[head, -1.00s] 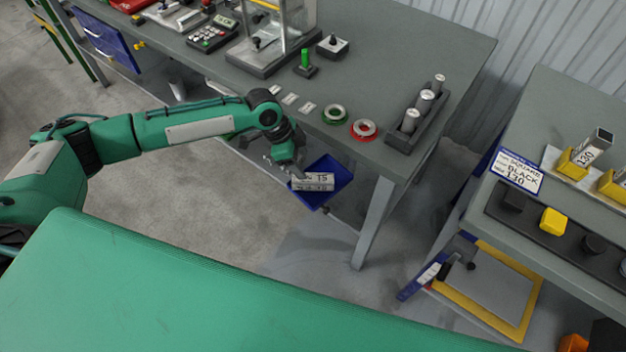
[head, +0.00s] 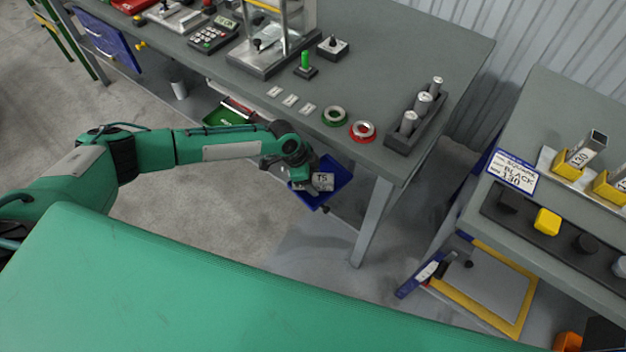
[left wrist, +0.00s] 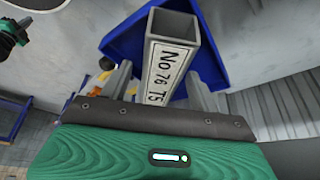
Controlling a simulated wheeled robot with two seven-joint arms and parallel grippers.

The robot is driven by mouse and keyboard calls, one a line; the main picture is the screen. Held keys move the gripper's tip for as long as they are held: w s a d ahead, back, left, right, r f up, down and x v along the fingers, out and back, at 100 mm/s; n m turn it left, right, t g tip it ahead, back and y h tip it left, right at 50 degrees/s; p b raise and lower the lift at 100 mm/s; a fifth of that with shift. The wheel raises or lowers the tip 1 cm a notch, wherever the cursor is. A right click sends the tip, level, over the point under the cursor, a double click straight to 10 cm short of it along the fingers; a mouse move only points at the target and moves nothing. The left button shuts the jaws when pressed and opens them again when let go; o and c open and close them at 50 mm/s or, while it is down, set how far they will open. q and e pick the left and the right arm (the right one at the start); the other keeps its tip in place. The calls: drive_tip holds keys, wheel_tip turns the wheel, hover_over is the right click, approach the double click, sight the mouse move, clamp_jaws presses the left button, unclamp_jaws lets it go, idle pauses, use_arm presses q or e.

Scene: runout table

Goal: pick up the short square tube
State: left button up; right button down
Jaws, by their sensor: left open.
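A grey square tube (head: 323,181) with a white label lies in the blue bin (head: 342,170) below the front edge of the table. In the left wrist view the fingers of my left gripper (left wrist: 160,86) are apart, one on each side of the tube. I cannot tell whether they touch it. My right gripper is not in view.
The grey table (head: 400,60) holds a green tape ring (head: 335,116), a red tape ring (head: 362,131) and a rack of cylinders (head: 415,120).

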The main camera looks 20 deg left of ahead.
use_arm(q)
drive_tip(key=shift+c, duration=0.4)
drive_tip(key=c, duration=1.1)
drive_tip(key=shift+c, duration=0.2)
drive_tip(key=shift+r, duration=0.2)
